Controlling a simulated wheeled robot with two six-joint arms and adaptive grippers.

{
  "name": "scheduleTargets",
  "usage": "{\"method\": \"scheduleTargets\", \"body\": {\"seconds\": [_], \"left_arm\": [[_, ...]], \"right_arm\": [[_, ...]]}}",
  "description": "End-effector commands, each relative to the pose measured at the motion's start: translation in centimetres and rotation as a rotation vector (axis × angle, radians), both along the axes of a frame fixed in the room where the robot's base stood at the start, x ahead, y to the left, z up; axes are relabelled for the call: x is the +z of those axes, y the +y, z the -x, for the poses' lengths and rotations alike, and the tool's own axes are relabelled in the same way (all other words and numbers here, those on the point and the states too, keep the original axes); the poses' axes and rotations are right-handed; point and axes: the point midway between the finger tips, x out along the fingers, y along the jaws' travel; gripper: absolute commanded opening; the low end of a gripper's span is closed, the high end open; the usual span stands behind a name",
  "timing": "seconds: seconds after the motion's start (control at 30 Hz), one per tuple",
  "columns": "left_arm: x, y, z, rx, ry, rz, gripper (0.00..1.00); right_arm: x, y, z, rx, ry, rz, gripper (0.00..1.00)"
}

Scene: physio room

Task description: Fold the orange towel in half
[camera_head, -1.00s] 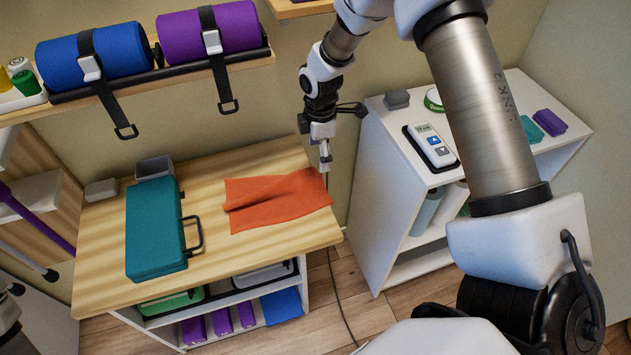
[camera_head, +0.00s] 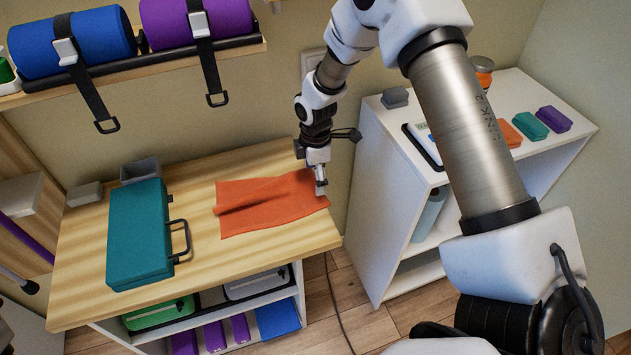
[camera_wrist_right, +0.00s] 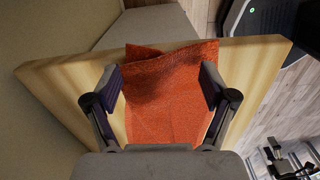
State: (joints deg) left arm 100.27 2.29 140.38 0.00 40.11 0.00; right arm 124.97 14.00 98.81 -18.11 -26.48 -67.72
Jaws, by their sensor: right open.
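The orange towel (camera_head: 268,204) lies on the right part of the wooden tabletop, with a raised crease running across it and its left edge a little uneven. My right gripper (camera_head: 321,190) is at the towel's right end, pointing down. In the right wrist view the orange towel (camera_wrist_right: 165,110) lies between the two spread fingers of my right gripper (camera_wrist_right: 160,85), and they do not close on it. Whether the fingertips touch the cloth, I cannot tell. My left gripper is not in view.
A teal case (camera_head: 137,235) lies left of the towel on the wooden table (camera_head: 85,290). Grey boxes stand at the table's back left. A white shelf unit (camera_head: 390,190) stands to the right across a gap. Bare wood lies in front of the towel.

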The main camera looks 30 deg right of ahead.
Motion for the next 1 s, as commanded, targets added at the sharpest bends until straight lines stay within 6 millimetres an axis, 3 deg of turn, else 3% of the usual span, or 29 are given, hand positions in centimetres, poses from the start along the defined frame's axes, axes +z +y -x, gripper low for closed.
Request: {"method": "scheduleTargets", "body": {"seconds": [0.6, 0.93, 1.0], "left_arm": [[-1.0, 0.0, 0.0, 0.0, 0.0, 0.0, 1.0], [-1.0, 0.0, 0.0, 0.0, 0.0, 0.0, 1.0], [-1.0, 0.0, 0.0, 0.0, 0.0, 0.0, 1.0]], "right_arm": [[-2.6, 0.0, 0.0, 0.0, 0.0, 0.0, 0.83], [-2.8, 0.0, 0.0, 0.0, 0.001, 0.0, 0.85], [-2.8, 0.0, 0.1, 0.0, 0.002, 0.0, 0.73]]}}
